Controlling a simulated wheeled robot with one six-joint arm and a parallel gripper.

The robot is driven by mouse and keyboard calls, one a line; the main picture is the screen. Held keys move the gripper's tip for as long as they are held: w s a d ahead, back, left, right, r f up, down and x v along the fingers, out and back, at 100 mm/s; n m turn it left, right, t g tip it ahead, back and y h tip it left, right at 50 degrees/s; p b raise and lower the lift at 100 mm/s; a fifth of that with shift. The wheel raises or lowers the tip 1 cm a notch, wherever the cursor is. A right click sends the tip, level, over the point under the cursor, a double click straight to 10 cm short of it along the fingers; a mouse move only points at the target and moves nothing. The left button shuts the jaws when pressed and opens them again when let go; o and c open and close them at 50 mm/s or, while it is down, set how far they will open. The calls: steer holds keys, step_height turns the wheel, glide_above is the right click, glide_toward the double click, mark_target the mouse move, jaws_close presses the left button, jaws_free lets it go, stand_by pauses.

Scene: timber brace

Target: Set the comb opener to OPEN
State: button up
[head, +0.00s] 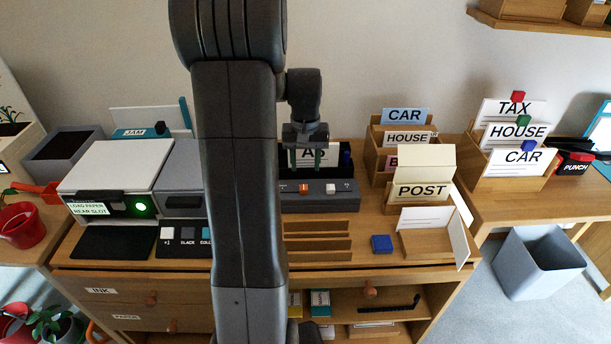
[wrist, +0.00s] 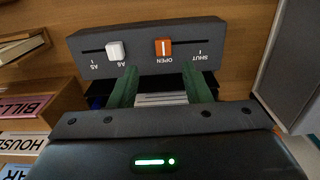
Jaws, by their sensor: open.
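The comb opener (wrist: 225,42) is a dark grey block with a slot along its top. It also shows on the desk in the head view (head: 345,201). Its orange knob (wrist: 163,48) stands beside the OPEN label, apart from the SHUT mark. A white knob (wrist: 115,51) stands by the paper-size marks on the same block. My gripper (wrist: 160,76) is open, with its two green fingers apart and nothing held between them. In the head view my gripper (head: 305,163) hangs just behind the knobs, partly in front of a white card. Whether the fingers touch the block cannot be told.
A wooden card sorter (head: 377,160) and a POST holder (head: 398,209) stand to the right. A blue block (head: 381,244) lies in front of it. A printer (head: 112,178) with a green light stands at the left. My arm hides the middle of the desk.

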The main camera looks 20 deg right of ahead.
step_height(320, 180, up, 6)
glide_above(302, 187)
steer(key=d, duration=0.1)
steer(key=shift+s+r, duration=0.1)
steer(key=shift+s, duration=0.05)
steer(key=f, duration=0.9)
steer(key=a+f+b, duration=0.1)
steer(key=f, duration=0.4)
steer(key=shift+w, duration=0.2)
steer(key=shift+a, duration=0.35)
steer(key=shift+r, duration=0.1)
